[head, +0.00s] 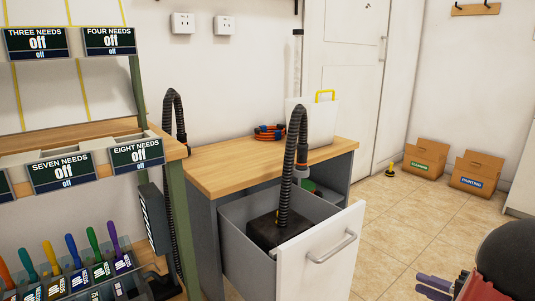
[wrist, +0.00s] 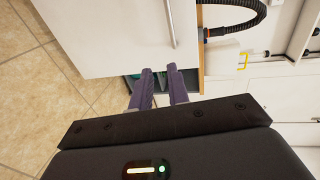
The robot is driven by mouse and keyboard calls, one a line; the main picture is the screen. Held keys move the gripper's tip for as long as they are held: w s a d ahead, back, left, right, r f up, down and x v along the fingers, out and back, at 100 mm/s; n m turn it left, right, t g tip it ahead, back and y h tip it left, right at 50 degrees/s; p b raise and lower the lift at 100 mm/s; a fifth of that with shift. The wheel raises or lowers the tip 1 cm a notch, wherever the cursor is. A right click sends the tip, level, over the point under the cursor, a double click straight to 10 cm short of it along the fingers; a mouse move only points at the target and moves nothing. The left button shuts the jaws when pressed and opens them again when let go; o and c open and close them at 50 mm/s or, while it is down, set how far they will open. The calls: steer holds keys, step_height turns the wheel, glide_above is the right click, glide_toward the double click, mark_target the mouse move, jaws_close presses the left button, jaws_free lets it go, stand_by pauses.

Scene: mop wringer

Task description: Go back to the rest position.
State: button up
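My gripper (head: 434,287) is at the lower right of the head view, in front of and to the right of the open white-fronted drawer (head: 318,262). Its two purple fingers also show in the wrist view (wrist: 160,72), with a narrow gap between them and nothing held. The drawer front fills the upper part of the wrist view (wrist: 105,30), beyond the fingers. They look apart from its handle (head: 331,246). A black box (head: 277,229) with a ribbed hose (head: 290,170) rising from it sits in the drawer.
A wooden-topped bench (head: 230,172) carries a coiled orange hose (head: 270,132) and a white container with a yellow handle (head: 318,117). A labelled rack (head: 90,175) with coloured-handled tools stands at left. Two cardboard boxes (head: 425,158) (head: 478,173) stand by the wall. Tiled floor (head: 400,222) is clear right of the drawer.

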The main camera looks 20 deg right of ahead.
steer(key=w+a+r+n+g+y+p, duration=0.1)
steer(key=a+r+n+g+p, duration=0.15)
steer(key=a, duration=0.45)
steer(key=w+a+r+n+g+p, duration=0.15)
steer(key=a+g, duration=0.25)
steer(key=a, duration=0.4)
steer(key=w+a+r+n+g+y+p, duration=0.1)
steer(key=a+r+n+g, duration=0.2)
steer(key=a, duration=0.4)
steer(key=s+a+r+n+h+p, duration=0.5)
steer(key=a+r, duration=0.4)
steer(key=a, duration=0.2)
steer(key=shift+s+a+n+h+p, duration=0.25)
steer(key=shift+s+n+h+p, duration=0.15)
steer(key=shift+n+h+p, duration=0.7)
